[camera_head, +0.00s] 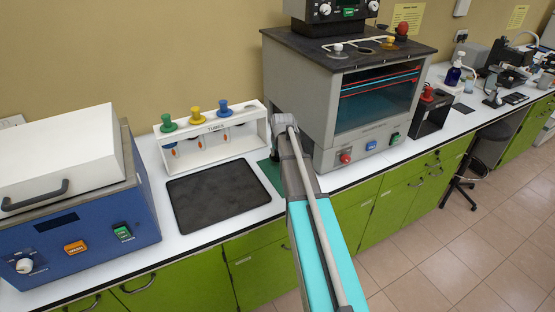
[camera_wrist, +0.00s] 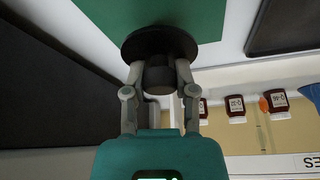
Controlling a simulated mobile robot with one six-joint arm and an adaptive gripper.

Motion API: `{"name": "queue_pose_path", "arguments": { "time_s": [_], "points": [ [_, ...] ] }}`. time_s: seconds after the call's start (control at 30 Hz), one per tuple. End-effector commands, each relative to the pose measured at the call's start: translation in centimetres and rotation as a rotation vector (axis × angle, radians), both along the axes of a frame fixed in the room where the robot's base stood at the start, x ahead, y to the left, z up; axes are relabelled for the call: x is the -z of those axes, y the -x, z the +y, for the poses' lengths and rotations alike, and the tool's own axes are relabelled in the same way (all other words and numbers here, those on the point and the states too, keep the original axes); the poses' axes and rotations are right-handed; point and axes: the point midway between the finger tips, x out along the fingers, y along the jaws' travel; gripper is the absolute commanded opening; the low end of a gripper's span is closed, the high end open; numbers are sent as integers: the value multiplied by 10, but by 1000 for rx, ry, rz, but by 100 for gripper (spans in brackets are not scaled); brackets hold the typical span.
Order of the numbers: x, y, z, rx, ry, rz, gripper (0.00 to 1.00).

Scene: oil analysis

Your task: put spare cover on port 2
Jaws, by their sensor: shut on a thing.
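My gripper (camera_wrist: 159,80) is shut on the knob of a round black cover (camera_wrist: 160,41) in the wrist view. The cover's wide disc is over the green mat (camera_wrist: 210,18); I cannot tell whether it touches it. In the head view my arm hides the gripper and the cover, and the green mat (camera_head: 271,174) shows beside the arm. The grey bath (camera_head: 300,98) stands behind my arm. On its black top are a white-knobbed cover (camera_head: 338,48), an uncovered dark opening (camera_head: 364,51), a yellow-knobbed cover (camera_head: 388,43) and a red knob (camera_head: 401,29). Port numbers are not readable.
A white rack (camera_head: 262,120) with green, yellow and blue-topped tubes stands left of my arm. A black tray (camera_head: 218,195) lies before it. A blue machine (camera_head: 85,225) is at far left. A control box (camera_head: 330,8) rises at the bath's back edge. Bench front is right of the mat.

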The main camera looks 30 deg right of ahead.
Motion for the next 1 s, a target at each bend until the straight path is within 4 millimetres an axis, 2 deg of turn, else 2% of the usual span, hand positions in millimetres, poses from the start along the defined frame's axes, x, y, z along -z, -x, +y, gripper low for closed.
{"name": "queue_pose_path", "arguments": {
  "time_s": [0.17, 0.5, 1.0],
  "points": [
    [13, -9, -3, 0, 0, 0, 0],
    [38, -7, -2, 0, 0, 0, 0],
    [41, -7, -2, 0, 0, 0, 0]
  ]
}}
